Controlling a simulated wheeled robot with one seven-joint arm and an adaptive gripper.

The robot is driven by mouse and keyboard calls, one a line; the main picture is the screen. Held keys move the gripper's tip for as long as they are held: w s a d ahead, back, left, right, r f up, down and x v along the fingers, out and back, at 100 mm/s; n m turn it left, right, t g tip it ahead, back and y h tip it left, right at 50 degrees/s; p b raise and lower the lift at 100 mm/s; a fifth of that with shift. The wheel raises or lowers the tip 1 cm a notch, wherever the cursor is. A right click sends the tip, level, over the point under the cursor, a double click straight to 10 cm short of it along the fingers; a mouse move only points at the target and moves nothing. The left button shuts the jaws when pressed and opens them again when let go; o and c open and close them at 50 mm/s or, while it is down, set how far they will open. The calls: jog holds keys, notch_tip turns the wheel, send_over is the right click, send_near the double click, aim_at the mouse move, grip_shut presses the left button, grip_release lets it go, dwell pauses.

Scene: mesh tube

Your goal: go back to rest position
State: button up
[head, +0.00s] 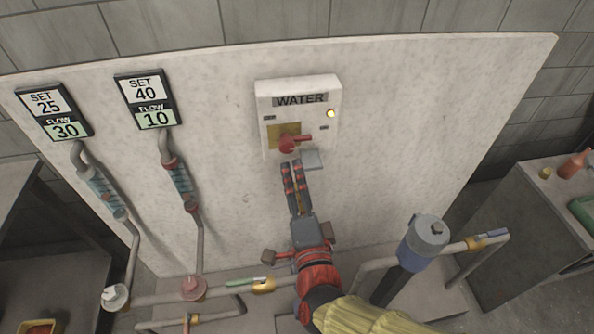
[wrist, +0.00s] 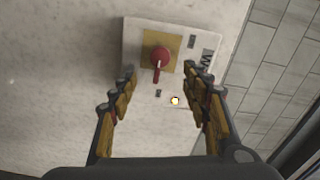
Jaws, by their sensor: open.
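My gripper (head: 291,166) is in front of the white WATER box (head: 272,86), just below its red knob (head: 287,145) in the head view. In the wrist view my gripper (wrist: 160,75) is open, its fingers wide apart with nothing between the pads. The red knob (wrist: 160,54) lies beyond the fingertips, between their lines, on a gold plate (wrist: 149,37). Its handle points right in the head view. I see no contact with the knob, but the exact gap is hard to tell. A yellow lamp (head: 331,114) on the box is lit.
A pale upright panel (head: 400,130) carries the box and two displays, SET 25 FLOW 30 (head: 54,112) and SET 40 FLOW 10 (head: 147,101). Pipes with valves (head: 193,287) and a blue-grey cylinder (head: 423,245) stand below, near my arm. Side tables (head: 530,230) flank the panel.

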jog(key=s+a+f+n+g+y, duration=0.3)
jog(key=s+a+f+n+g, duration=0.4)
jog(key=f, duration=0.3)
jog(key=s+d+n+g+h+p, duration=0.1)
jog(key=s+d+n+g, duration=0.3)
jog(key=n, duration=0.3)
jog(key=s+d+r+h+p, duration=0.1)
jog(key=d+r+h+p, duration=0.1)
jog(key=d+r, duration=0.3)
jog(key=s+d+r+m+h+p, duration=0.1)
jog(key=d+r, duration=0.5)
jog(key=d, duration=0.6)
jog(key=d+r+h+p, duration=0.3)
jog(key=d+r, duration=0.3)
jog(key=d, duration=0.3)
jog(key=shift+s+r+g+h, duration=0.2)
jog(key=shift+s+g+h, duration=0.1)
jog(key=shift+s+g, duration=0.1)
